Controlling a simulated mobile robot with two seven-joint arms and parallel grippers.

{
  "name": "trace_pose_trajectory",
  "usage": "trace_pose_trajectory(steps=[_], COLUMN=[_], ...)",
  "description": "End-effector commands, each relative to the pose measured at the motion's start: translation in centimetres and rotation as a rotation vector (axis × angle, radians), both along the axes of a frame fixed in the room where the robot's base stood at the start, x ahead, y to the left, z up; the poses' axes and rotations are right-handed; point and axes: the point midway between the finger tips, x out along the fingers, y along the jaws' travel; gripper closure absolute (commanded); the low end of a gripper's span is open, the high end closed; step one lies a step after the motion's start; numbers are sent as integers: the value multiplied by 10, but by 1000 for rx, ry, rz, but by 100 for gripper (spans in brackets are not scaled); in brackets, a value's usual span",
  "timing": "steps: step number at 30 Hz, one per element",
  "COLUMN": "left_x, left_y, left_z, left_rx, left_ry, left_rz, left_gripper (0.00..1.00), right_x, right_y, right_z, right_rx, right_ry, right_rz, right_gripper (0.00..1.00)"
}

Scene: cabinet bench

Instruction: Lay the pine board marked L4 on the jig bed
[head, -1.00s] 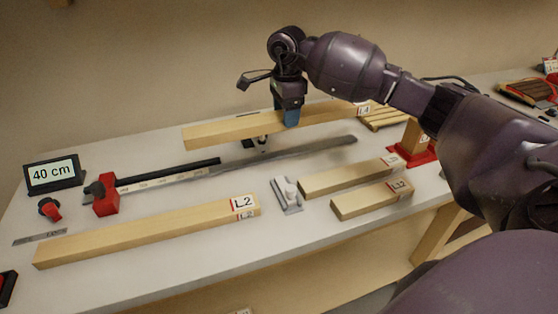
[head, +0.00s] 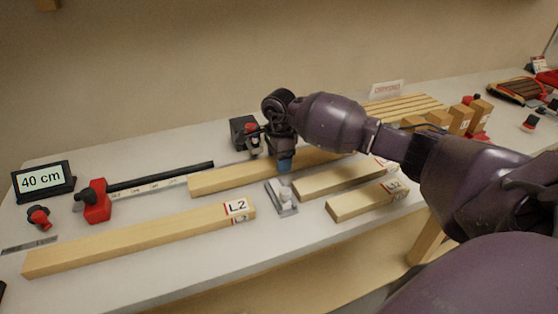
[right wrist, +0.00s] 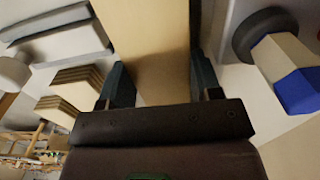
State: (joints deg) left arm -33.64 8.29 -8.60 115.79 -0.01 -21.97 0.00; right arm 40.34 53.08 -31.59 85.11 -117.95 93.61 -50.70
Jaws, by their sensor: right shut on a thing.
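My right gripper (head: 284,165) is shut on a long pine board (head: 235,178), gripping it from above. The L4 mark seen on it earlier is hidden behind my arm now. The board lies low over the jig bed, of which the printed scale strip (head: 150,187) shows to the left. I cannot tell whether the board touches the bed. Its left end is apart from the red stop (head: 96,203). The right wrist view shows the board (right wrist: 150,45) between the two fingers (right wrist: 160,85). My left gripper is not in view.
A board marked L2 (head: 140,237) lies in front. Two shorter boards (head: 340,178) (head: 365,200) lie to the right, beside a grey clamp (head: 282,197). A black device (head: 245,135) stands behind the held board. A 40 cm display (head: 43,181) stands at the left.

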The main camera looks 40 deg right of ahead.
Motion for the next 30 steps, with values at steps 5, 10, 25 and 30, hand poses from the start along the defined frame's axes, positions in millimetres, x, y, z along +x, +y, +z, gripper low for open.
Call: trace_pose_trajectory(steps=[5, 10, 25, 30], left_x=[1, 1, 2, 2], left_y=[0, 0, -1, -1], left_z=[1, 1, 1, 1], left_rx=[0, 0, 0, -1], left_ry=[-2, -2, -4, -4], left_rz=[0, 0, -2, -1], left_gripper=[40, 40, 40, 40], right_x=[1, 1, 0, 0], right_y=[0, 0, 0, 0], right_z=[-4, -5, -8, -8], right_rx=[0, -1, 0, 0], right_ry=[-5, -4, 0, 1], right_rz=[0, 0, 1, 2], right_gripper=[85, 85, 16, 16])
